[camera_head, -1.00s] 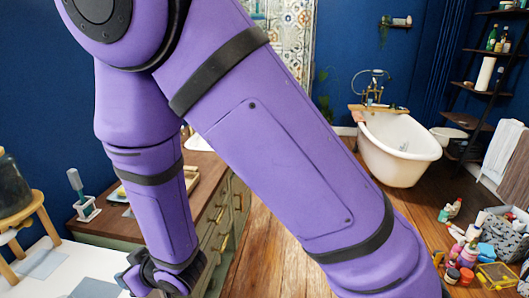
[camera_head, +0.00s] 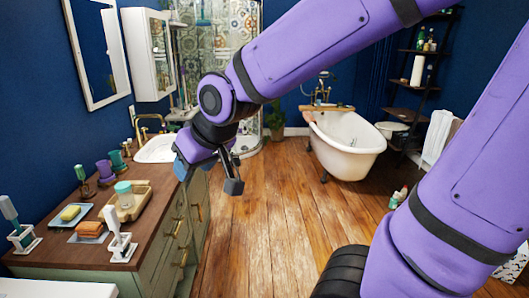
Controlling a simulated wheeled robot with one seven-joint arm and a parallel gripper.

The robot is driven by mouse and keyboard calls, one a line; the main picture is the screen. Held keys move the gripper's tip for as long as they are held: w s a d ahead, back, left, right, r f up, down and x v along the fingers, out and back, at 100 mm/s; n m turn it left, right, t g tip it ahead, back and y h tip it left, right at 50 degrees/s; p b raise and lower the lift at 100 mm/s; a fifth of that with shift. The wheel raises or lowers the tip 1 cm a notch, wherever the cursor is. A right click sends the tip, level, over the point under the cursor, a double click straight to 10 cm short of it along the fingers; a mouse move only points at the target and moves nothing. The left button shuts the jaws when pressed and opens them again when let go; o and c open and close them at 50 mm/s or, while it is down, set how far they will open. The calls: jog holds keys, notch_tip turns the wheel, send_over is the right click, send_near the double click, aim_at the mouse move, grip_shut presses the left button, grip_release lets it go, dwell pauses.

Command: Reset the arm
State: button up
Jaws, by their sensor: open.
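My purple arm reaches in from the right and bends down at the wrist in the head camera view. My gripper (camera_head: 236,172) hangs at its end, open and empty. It is in the air, to the right of the wooden-topped vanity (camera_head: 150,215) and in front of the shower. Nothing touches its fingers. The white clawfoot tub (camera_head: 346,145) stands farther back on the right, well apart from the gripper.
The vanity carries a tray with a jar (camera_head: 125,194), a yellow soap (camera_head: 71,213), an orange soap (camera_head: 89,229), cups and brush holders. A dark shelf rack (camera_head: 412,85) stands at the back right. The wooden floor (camera_head: 270,235) in the middle is clear.

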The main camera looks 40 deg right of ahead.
jog(key=s+d+r+g+h, duration=0.1)
jog(key=s+d+r, duration=0.1)
jog(key=s, duration=0.4)
jog(key=s+d+r+m, duration=0.1)
jog(key=s+d+r, duration=0.2)
jog(key=s, duration=0.4)
jog(key=shift+d+m+g+h, duration=0.3)
jog(key=shift+d+g+h, duration=0.1)
jog(key=shift+d, duration=0.35)
